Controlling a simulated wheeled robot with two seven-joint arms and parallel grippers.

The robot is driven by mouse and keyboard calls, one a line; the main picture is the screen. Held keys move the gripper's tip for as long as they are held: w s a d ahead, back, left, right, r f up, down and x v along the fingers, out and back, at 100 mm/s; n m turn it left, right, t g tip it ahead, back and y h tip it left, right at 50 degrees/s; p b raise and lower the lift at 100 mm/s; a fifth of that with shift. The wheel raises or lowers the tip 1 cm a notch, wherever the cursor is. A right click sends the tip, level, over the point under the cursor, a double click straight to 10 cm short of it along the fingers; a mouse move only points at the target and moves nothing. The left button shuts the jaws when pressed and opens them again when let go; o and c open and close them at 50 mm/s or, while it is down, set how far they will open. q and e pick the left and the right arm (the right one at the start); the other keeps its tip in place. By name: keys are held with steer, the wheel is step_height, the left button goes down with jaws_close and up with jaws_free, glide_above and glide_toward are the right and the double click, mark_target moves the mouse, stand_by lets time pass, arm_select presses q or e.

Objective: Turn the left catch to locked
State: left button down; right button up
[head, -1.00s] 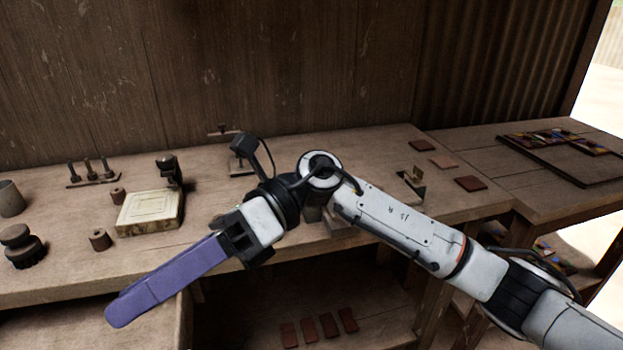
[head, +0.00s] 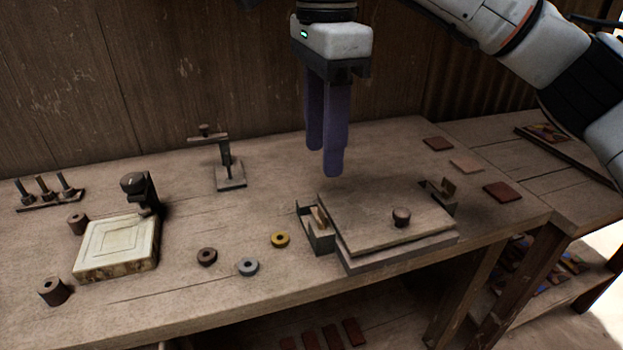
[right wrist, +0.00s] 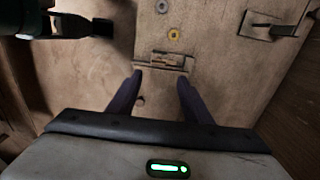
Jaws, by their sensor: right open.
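The press has a flat wooden plate (head: 385,222) with a round knob (head: 401,217). The left catch (head: 316,228) is a dark bracket with a small wooden piece, at the plate's left edge; it also shows in the right wrist view (right wrist: 168,61). I cannot tell its turned position. The right catch (head: 440,195) stands at the plate's right side. My right gripper (head: 323,160) is above the bench, pointing down, behind and above the left catch, touching nothing. In the right wrist view its purple fingers (right wrist: 160,80) are apart and empty.
Yellow (head: 280,240), grey (head: 248,267) and brown rings (head: 207,257) lie left of the press. A clamp stand (head: 230,175) stands at the back. A cream block (head: 118,248) sits at left. Reddish tiles (head: 503,192) lie at right.

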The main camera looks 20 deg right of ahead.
mark_target(322, 210)
steer(key=f, duration=0.6)
steer(key=f+b, duration=0.1)
steer(key=f, duration=0.2)
steer(key=shift+s, duration=0.25)
steer(key=shift+f, duration=0.55)
arm_select(q)
steer(key=shift+s+f, duration=0.5)
steer(key=shift+f, duration=0.1)
arm_select(e)
steer(key=shift+w, duration=0.1)
steer(key=c, duration=1.1)
